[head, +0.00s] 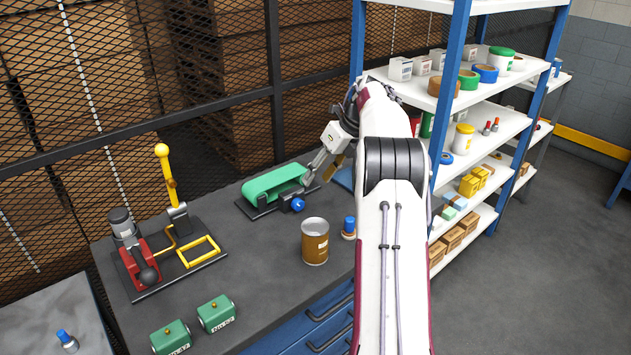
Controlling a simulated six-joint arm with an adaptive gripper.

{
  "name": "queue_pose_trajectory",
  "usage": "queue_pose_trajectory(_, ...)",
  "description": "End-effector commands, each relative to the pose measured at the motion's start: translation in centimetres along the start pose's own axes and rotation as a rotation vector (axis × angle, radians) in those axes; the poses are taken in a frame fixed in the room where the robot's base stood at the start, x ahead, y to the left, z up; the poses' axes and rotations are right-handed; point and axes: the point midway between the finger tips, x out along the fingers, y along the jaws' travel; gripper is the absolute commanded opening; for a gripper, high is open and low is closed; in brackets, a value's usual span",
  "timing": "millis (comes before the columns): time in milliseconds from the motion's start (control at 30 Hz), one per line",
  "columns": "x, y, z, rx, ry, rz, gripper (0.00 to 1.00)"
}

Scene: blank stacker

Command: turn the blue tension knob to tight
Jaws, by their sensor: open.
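The blue tension knob (298,204) sits at the front right side of a small conveyor with a green belt (274,183). The conveyor stands on a dark base plate on the grey bench. My gripper (325,172) is open and empty. It reaches in from the right, above the right end of the conveyor, a little above and to the right of the knob. It looks apart from the knob, but the exact gap is hard to tell. The knob's marks for tight or loose are too small to read.
A brown can (315,241) and a blue-capped bottle (349,228) stand in front of the conveyor. A press with a yellow lever (166,172) stands left. Two green boxes (216,313) lie at the front. Stocked shelves (480,110) rise on the right; a mesh fence is behind.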

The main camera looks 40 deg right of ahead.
Motion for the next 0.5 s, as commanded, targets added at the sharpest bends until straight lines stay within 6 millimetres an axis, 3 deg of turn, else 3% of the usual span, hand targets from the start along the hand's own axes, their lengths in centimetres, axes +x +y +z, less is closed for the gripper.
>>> queue_pose_trajectory(167,-0.1,1.9,1.3,-0.033,-0.003,0.002,0.43)
queue_pose_trajectory(333,0.1,6.1,3.2,-0.045,-0.041,0.063,0.43)
queue_pose_trajectory(500,0.1,9.8,6.9,-0.012,-0.16,0.137,0.43)
